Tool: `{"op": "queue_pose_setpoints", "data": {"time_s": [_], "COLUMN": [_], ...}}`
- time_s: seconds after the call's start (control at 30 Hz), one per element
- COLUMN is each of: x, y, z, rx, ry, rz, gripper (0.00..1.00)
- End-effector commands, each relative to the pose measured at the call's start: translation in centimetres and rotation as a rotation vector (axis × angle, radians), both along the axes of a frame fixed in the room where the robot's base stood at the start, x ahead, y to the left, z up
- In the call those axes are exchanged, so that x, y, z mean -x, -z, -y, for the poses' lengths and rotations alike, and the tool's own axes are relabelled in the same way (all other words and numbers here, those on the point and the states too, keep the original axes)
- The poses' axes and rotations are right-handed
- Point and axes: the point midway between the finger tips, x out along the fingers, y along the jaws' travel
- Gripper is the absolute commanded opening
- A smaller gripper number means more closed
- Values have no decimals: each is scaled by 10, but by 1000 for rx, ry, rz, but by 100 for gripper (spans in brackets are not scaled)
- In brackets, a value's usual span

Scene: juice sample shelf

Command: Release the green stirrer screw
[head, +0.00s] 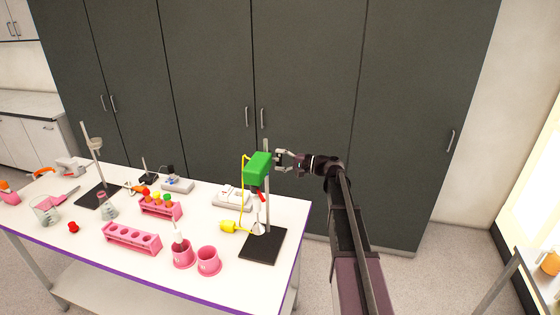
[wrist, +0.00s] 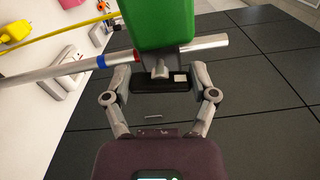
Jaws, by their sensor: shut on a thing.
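The green stirrer (head: 257,168) is a green block clamped high on a metal stand rod at the table's right end. In the wrist view its green body (wrist: 157,22) fills the top centre, with the rod running across below it. A small grey screw (wrist: 160,69) shows on the dark clamp (wrist: 147,83) under the green body. My gripper (wrist: 160,78) has one finger on each side of this clamp and is shut on it. In the head view my gripper (head: 279,161) reaches the stirrer from the right. Whether the fingertips touch the screw itself is unclear.
The stand's black base (head: 263,246) rests on the white table, with a glass flask (head: 259,226) beside the rod. Pink cups (head: 208,261), a pink tube rack (head: 131,238) and a white scale (head: 233,198) stand left. Dark cabinets (head: 305,90) rise behind.

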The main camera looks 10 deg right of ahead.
Motion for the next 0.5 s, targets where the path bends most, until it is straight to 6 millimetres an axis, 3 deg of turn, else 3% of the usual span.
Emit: {"op": "queue_pose_setpoints", "data": {"time_s": [0.5], "x": [-1], "y": [-1], "z": [-1], "rx": [76], "ry": [1], "rz": [143], "gripper": [27]}}
